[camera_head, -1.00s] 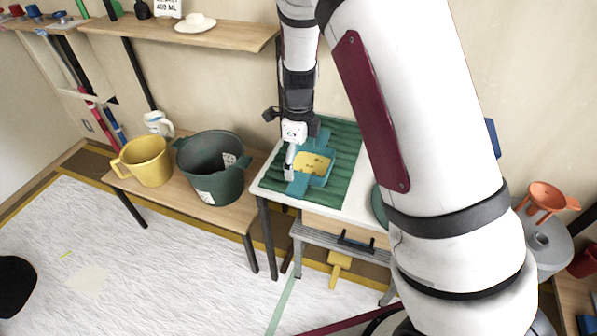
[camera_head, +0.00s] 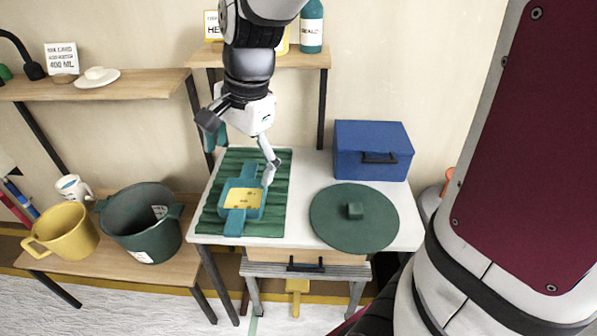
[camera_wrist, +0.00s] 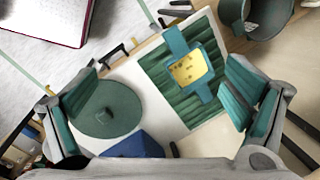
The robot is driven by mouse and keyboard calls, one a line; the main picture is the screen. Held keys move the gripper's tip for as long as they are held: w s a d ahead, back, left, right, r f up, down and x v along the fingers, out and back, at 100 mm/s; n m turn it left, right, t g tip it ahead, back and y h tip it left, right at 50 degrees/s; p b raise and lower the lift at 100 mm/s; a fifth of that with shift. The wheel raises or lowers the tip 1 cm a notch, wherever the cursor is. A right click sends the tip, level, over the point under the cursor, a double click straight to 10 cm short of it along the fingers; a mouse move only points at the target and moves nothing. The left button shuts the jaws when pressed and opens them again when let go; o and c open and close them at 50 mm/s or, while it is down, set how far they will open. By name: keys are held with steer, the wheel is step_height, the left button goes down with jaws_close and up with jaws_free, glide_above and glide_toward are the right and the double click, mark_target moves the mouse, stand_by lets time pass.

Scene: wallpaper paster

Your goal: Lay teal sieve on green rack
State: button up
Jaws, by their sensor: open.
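The teal sieve (camera_head: 254,212), a square frame with two flat handles and a yellow inside, lies on the green ribbed rack (camera_head: 272,222) on the white table. It also shows on the rack in the wrist view (camera_wrist: 172,40). My gripper (camera_head: 242,160) is above the back of the rack, its fingers spread wide and empty. In the wrist view the open fingers (camera_wrist: 155,112) frame the table from both sides, apart from the sieve.
A round green lid (camera_head: 335,228) lies right of the rack, with a blue box (camera_head: 372,135) behind it. A dark green bucket (camera_head: 143,232) and yellow mug (camera_head: 70,238) stand on the lower bench at left. A shelf (camera_head: 130,88) runs along the wall.

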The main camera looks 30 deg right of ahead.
steer(key=s+d+r+n+t+h, duration=0.1)
steer(key=s+r+n, duration=0.2)
steer(key=s+n, duration=0.3)
steer(key=s+d+r+n+t, duration=0.1)
steer(key=s+d+r+n, duration=0.1)
steer(key=s+n, duration=0.5)
steer(key=s+r, duration=0.1)
steer(key=s, duration=0.2)
steer(key=shift+s+n+t+h, duration=0.3)
steer(key=shift+t+h, duration=0.1)
